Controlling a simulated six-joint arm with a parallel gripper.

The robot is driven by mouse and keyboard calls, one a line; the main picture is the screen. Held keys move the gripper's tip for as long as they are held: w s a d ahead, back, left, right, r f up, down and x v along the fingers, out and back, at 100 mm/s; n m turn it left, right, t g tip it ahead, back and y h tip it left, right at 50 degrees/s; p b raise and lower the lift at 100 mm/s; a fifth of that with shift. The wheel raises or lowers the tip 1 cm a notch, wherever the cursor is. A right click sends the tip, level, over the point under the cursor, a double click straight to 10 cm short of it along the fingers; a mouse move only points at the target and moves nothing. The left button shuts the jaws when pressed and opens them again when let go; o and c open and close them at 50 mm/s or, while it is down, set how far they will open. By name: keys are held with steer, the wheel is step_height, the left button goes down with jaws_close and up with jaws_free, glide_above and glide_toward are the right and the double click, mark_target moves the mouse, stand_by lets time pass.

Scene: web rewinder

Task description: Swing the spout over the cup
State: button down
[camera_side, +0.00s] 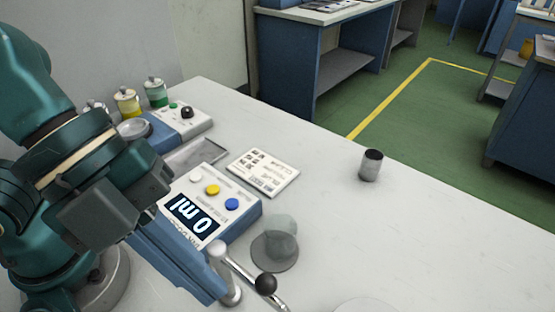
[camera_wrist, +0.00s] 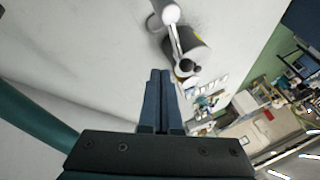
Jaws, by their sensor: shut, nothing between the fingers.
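The metal spout (camera_side: 240,266) is a bent tube on an upright post (camera_side: 229,290), with a black ball (camera_side: 266,284) along it. Its outer end points to the lower right, in front of the cup. A clear, greyish cup (camera_side: 281,238) stands on a grey round pad (camera_side: 275,253), behind the spout and apart from it in the picture. My gripper (camera_side: 216,296) is shut and empty, its blue fingers angled down beside the post; I cannot tell whether they touch it. In the wrist view, the shut fingertips (camera_wrist: 160,73) lie just left of a black ball (camera_wrist: 183,67) on a metal rod.
A dispenser box (camera_side: 215,205) reading "0 ml" stands behind the post. A printed card (camera_side: 263,172), a grey tray (camera_side: 197,155) and a knobbed device (camera_side: 183,122) lie farther back. A small metal cylinder (camera_side: 370,167) stands right.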

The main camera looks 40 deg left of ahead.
steer(key=shift+w+d+f, duration=0.1)
steer(key=shift+w+d, duration=0.25)
steer(key=shift+w, duration=0.2)
steer(key=shift+w+d+f, duration=0.1)
steer(key=shift+w+d, duration=0.2)
steer(key=shift+w, duration=0.2)
